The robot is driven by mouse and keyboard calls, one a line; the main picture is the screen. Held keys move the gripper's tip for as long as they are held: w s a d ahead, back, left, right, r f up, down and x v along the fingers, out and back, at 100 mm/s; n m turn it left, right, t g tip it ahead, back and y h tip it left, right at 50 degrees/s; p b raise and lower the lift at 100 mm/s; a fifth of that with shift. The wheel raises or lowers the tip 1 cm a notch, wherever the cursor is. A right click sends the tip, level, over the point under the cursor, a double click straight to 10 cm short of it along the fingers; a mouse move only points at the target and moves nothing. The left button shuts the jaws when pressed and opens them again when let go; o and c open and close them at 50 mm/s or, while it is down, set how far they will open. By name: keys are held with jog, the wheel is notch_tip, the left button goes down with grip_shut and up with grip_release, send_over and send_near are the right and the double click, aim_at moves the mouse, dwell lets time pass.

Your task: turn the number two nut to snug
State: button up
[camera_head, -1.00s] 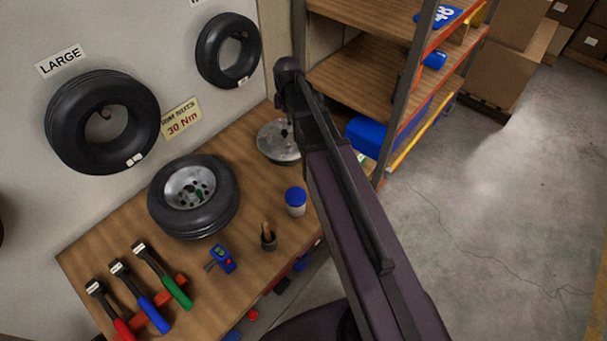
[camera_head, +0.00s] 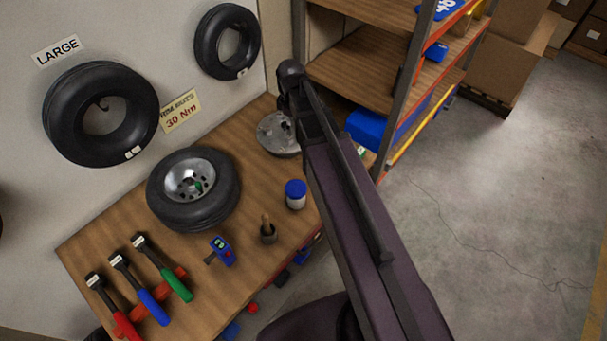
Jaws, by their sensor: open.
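A black tyre (camera_head: 215,213) lies flat on the wooden bench, with a silver rim (camera_head: 177,183) facing up in it. Small dark holes or nuts ring the rim's middle, with a small green spot (camera_head: 199,186) among them. I cannot make out any numbers, so I cannot tell which nut is number two. Three tools with red (camera_head: 125,325), blue (camera_head: 153,307) and green (camera_head: 178,285) handles and labelled black heads lie at the bench's front left. A sign (camera_head: 180,109) on the wall reads "RIM NUTS 30 Nm". My arm crosses the middle of the view, but I do not see my gripper.
On the bench (camera_head: 110,240) stand a blue device (camera_head: 222,252) with a small screen, a dark cup (camera_head: 268,236), a white jar (camera_head: 295,200) with a blue lid, and a metal disc (camera_head: 277,138) partly behind my arm. A shelf (camera_head: 350,75) stands beyond. The floor (camera_head: 480,220) at right is clear.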

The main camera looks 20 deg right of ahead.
jog(key=s+f+m+b, duration=0.8)
jog(key=s+m, duration=0.3)
jog(key=s, duration=0.1)
jog(key=shift+s+f, duration=0.25)
jog(key=shift+s+a, duration=0.1)
dwell(0.5)
dwell(2.1)
